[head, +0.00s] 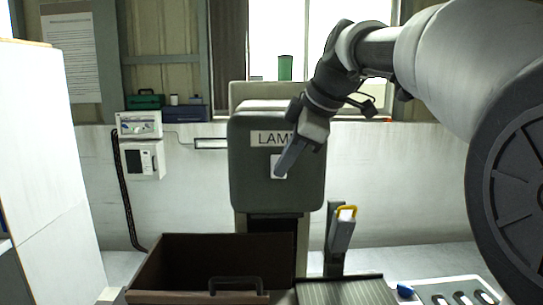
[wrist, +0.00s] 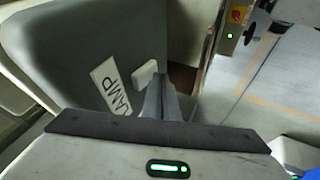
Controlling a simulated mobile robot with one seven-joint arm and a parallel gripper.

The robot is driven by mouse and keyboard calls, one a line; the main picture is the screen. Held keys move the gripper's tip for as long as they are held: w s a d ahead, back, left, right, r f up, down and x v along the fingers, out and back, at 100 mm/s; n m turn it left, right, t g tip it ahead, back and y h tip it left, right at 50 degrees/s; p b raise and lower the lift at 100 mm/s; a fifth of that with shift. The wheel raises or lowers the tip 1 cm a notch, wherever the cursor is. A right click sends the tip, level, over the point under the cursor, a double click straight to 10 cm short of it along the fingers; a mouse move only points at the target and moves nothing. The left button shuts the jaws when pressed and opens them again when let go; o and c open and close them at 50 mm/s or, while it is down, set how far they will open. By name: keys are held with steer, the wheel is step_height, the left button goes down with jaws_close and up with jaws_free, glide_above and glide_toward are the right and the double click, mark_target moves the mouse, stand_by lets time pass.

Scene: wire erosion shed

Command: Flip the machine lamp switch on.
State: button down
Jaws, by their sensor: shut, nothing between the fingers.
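The lamp switch (head: 275,166) is a small white plate on the front of a dark grey machine housing (head: 250,195), under a white label (head: 266,138) reading LAMP. In the wrist view the switch (wrist: 145,72) is a pale block beside the LAMP label (wrist: 110,87). My gripper (head: 283,173) is shut and empty, its fingertips in front of the switch and covering part of it in the head view. In the wrist view the fingers (wrist: 158,82) point close beside the switch. I cannot tell whether they touch it or which way it is set.
An open brown box (head: 210,255) with a handle stands below the housing. A grey post with a yellow-topped tool (head: 342,228) stands right of it. A white panel (head: 45,170) fills the left side. A white wall unit (head: 142,158) hangs on the back wall.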

steer(key=shift+w, duration=0.25)
steer(key=f+t+b, duration=0.1)
steer(key=b, duration=0.2)
steer(key=shift+w+f+b, duration=0.15)
steer(key=shift+f+b, duration=0.05)
steer(key=shift+b, duration=0.2)
steer(key=shift+r+p, duration=1.2)
steer(key=shift+r, duration=0.3)
